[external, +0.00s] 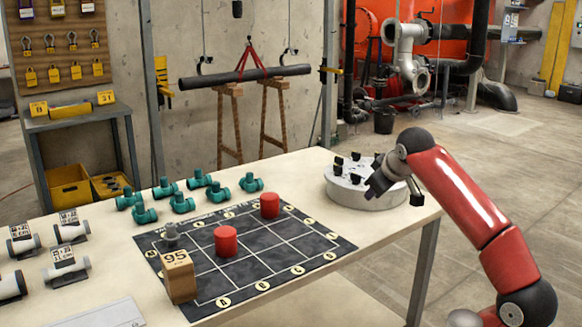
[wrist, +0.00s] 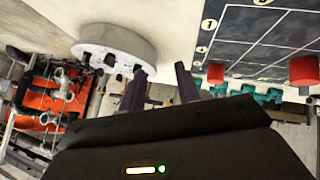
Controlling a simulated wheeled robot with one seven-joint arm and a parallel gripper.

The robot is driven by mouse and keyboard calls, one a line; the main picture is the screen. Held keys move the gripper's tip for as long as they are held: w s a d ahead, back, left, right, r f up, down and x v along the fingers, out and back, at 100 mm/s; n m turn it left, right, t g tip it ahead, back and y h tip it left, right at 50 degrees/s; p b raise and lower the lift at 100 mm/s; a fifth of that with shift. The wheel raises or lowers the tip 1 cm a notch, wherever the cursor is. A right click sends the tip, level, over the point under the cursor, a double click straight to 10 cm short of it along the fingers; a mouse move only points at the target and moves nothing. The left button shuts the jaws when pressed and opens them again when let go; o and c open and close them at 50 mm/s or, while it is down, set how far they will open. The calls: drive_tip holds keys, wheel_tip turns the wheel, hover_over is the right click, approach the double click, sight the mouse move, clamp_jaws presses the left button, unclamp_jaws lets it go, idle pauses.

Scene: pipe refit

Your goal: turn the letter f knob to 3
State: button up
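A round pale grey panel (external: 348,196) with several small black knobs (external: 355,157) on top sits at the table's right end. No letters or numbers can be read on it, so I cannot tell which knob is f. In the wrist view the panel (wrist: 128,38) shows at upper left, its knobs partly visible along its lower side. My gripper (external: 378,182) is over the panel's right part in the external view and hides some of its top. In the wrist view the two dark fingers (wrist: 161,75) are apart with nothing between them. I cannot tell whether they touch a knob.
A dark grid mat (external: 285,252) carries red cylinders (external: 226,241) and a wooden block marked 95 (external: 178,277). Teal pipe fittings (external: 183,203) stand behind it, white labelled pipe pieces (external: 65,268) at left. Bare tabletop (external: 300,180) lies between mat and panel.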

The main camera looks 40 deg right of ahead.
drive_tip(key=w+d+r+n+t+h+p, duration=0.1)
drive_tip(key=w+d+r+n+t+h, duration=0.25)
drive_tip(key=d+n, duration=0.5)
drive_tip(key=w+d+r+n+t+h+p, duration=0.1)
drive_tip(key=w+d+r+n+t+h, duration=0.3)
drive_tip(key=d+n, duration=0.45)
wheel_tip(320, 180, down, 4)
drive_tip(key=a+n+t+y, duration=0.25)
drive_tip(key=n+y, duration=0.25)
drive_tip(key=n, duration=0.4)
drive_tip(key=n+y, duration=0.6)
drive_tip(key=n, duration=0.3)
approach(360, 177)
drive_tip(key=w, duration=0.2)
drive_tip(key=shift+s+h, duration=0.1)
drive_tip(key=shift+h, duration=0.15)
drive_tip(key=shift+f, duration=0.1)
drive_tip(key=w, duration=0.7)
drive_tip(key=shift+w+p, duration=0.35)
